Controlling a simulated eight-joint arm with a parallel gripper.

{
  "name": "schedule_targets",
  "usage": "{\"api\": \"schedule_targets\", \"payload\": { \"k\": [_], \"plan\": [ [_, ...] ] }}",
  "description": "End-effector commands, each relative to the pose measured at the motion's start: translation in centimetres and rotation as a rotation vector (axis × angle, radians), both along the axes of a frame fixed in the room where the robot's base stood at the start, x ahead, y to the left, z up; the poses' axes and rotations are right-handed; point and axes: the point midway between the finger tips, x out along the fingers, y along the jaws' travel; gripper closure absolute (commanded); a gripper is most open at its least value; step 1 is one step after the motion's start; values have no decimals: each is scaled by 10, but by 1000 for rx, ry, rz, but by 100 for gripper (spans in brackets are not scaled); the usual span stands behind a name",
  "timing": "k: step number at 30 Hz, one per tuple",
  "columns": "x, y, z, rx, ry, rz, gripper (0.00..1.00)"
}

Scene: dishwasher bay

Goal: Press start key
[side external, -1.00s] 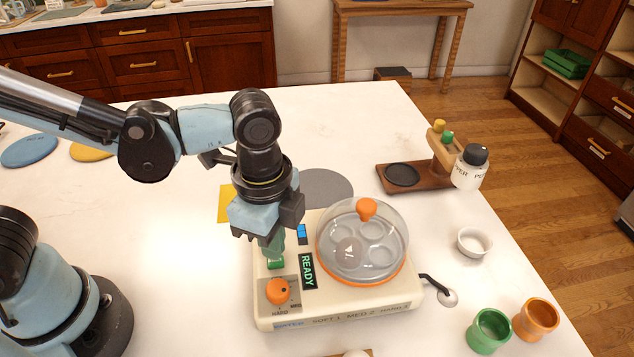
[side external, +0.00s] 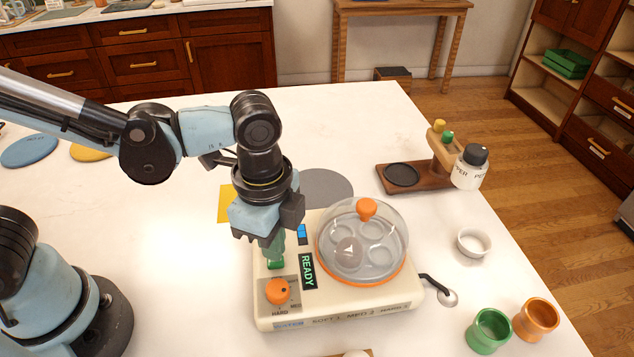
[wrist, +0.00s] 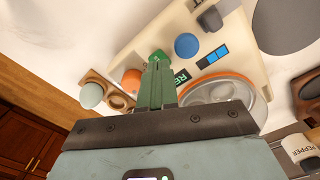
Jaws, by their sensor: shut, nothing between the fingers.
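The cream egg-cooker-like machine (side external: 340,311) stands on the white counter, with a READY display (side external: 307,271) and an orange knob (side external: 277,291) on its top. A green key (side external: 275,265) sits behind the knob; it also shows in the wrist view (wrist: 158,54) just beyond the fingertips. My gripper (side external: 275,256) is shut and empty, pointing down with its green fingertips right at the green key. I cannot tell whether they touch it. A blue round button (wrist: 187,45) is beside the key in the wrist view, hidden behind my gripper in the side view.
A clear dome (side external: 340,220) with an orange knob covers the machine's egg tray, right of my gripper. A black-handled tool (side external: 434,284), white bowl (side external: 474,243), green cup (side external: 488,331) and orange cup (side external: 537,319) lie right. A wooden stand (side external: 420,182) is behind.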

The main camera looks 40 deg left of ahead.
Motion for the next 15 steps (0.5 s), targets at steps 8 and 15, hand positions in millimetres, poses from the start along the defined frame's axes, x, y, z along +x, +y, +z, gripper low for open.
{"api": "schedule_targets", "payload": {
  "k": [8, 15],
  "plan": [
    [0, 0, -5, 0, 0, 0, 100],
    [0, 0, -10, 0, 0, 0, 100]
  ]
}}
